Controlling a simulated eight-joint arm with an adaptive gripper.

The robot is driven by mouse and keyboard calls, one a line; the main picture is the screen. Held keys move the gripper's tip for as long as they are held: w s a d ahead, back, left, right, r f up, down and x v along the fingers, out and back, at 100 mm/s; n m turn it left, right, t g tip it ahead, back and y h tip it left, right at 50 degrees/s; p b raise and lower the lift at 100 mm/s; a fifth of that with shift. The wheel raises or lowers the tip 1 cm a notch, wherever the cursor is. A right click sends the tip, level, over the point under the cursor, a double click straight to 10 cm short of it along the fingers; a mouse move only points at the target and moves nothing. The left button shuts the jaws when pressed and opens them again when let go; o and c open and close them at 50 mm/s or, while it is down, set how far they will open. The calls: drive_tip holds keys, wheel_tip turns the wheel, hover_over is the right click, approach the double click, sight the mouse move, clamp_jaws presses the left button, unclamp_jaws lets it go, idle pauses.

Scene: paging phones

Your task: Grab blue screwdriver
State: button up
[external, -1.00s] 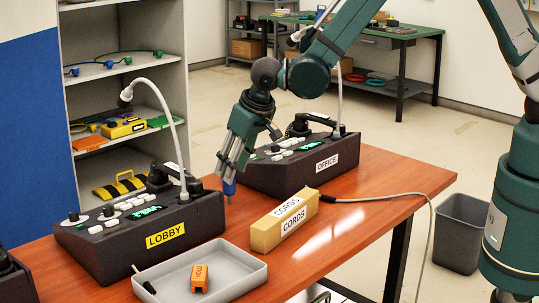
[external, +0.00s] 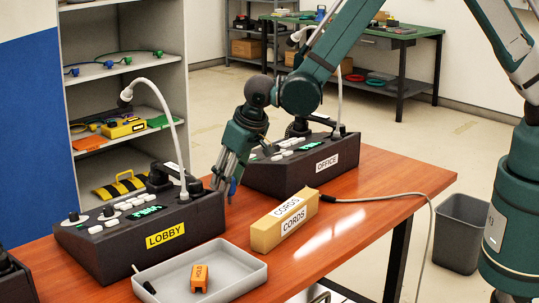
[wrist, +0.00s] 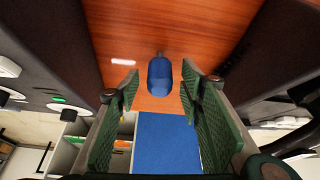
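The blue screwdriver (external: 233,187) is at my fingertips in the external view, above the table between the LOBBY and OFFICE phones. In the wrist view its rounded blue handle (wrist: 160,76) sits in the gap between my two green-padded fingers, with a short grey piece at its far end. My gripper (external: 224,183) is open, with a visible gap on each side of the handle. The fingers partly cover the screwdriver in the external view, and I cannot tell how its lower end rests.
The LOBBY phone (external: 150,232) is close left of my gripper, and the OFFICE phone (external: 290,168) is behind it to the right. A CORDS box (external: 284,220) and a grey tray (external: 235,280) with an orange HOLD block (external: 199,279) are in front.

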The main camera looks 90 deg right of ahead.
idle(0.3)
drive_tip(key=c, duration=1)
drive_tip(key=shift+r, duration=0.15)
drive_tip(key=shift+r+p, duration=0.5)
drive_tip(key=shift+r, duration=4.35)
